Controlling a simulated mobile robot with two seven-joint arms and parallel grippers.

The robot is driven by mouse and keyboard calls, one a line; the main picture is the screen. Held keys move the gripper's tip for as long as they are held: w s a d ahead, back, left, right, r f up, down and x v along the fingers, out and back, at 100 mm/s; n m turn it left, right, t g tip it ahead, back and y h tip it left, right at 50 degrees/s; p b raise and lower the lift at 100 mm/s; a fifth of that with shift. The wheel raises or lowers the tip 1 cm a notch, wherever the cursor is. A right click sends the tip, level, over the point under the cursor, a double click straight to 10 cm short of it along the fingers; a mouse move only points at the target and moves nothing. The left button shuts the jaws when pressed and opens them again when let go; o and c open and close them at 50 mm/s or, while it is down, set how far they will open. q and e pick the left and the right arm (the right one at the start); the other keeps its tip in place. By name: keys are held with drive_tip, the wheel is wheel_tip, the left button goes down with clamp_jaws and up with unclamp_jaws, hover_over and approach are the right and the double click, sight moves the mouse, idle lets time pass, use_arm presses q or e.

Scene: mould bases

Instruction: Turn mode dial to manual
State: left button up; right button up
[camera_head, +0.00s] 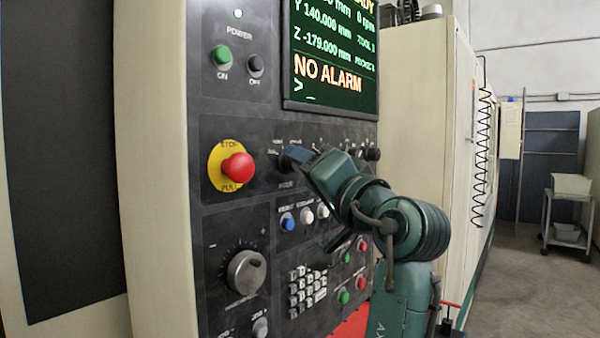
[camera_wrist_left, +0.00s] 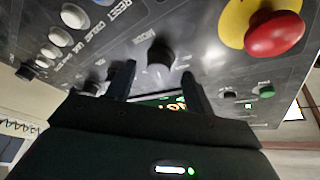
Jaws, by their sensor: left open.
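The mode dial (camera_wrist_left: 160,56) is a dark round knob on the black control panel, with its MODE label beside it in the left wrist view. My left gripper (camera_wrist_left: 158,70) is open, its two dark fingertips on either side of the dial's line and close to it. I cannot tell whether they touch the knob. In the head view the left gripper (camera_head: 294,158) is at the panel, right of the red stop button, and hides most of the dial. The dial's pointer setting is not readable. My right gripper is in neither view.
The red stop button (camera_head: 238,168) sticks out left of the gripper. Blue and white push buttons (camera_head: 306,216) lie just below. A large grey rotary knob (camera_head: 246,272) and a keypad (camera_head: 307,290) are lower. The screen (camera_head: 335,55) above reads NO ALARM.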

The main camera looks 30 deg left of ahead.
use_arm(q)
drive_tip(key=b+v, duration=0.3)
drive_tip(key=v, duration=0.7)
drive_tip(key=shift+d, duration=0.35)
drive_tip(key=shift+s+f, duration=0.1)
